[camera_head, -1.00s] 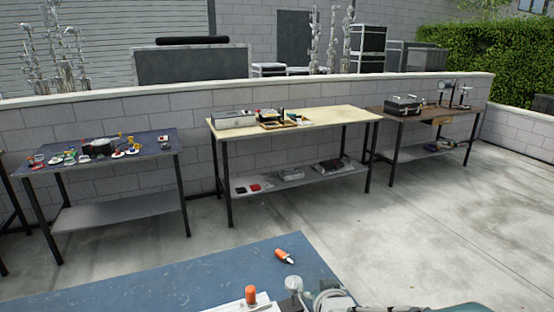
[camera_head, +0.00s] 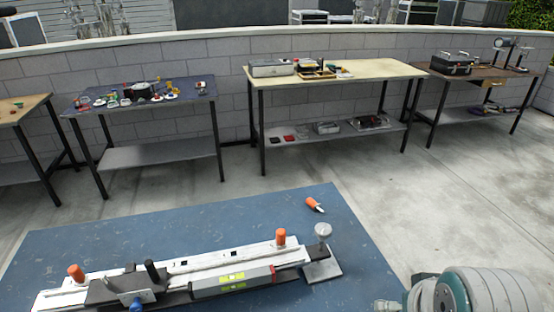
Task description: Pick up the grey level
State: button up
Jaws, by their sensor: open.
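The grey level (camera_head: 232,281) lies on the blue-topped table (camera_head: 90,245) in front of me. It is a long grey bar with a red end and yellow-green vials, and it lies along the near side of a long white rail fixture (camera_head: 200,262). I cannot tell whether the level touches the rail. A rounded grey and teal part of my arm shows at the bottom right corner, to the right of the level. My gripper's fingers are not in view.
Orange-capped pegs (camera_head: 280,237) stand on the fixture, with a round-topped metal post (camera_head: 323,232) at its right end. An orange-handled tool (camera_head: 315,205) lies loose behind it. A cream-topped bench (camera_head: 350,75) and other cluttered benches stand along the wall, beyond open concrete.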

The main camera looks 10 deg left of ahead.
aim_at(230, 282)
jog(key=j+u, duration=0.15)
jog(key=u, duration=1.1)
jog(key=i+j+z, duration=0.1)
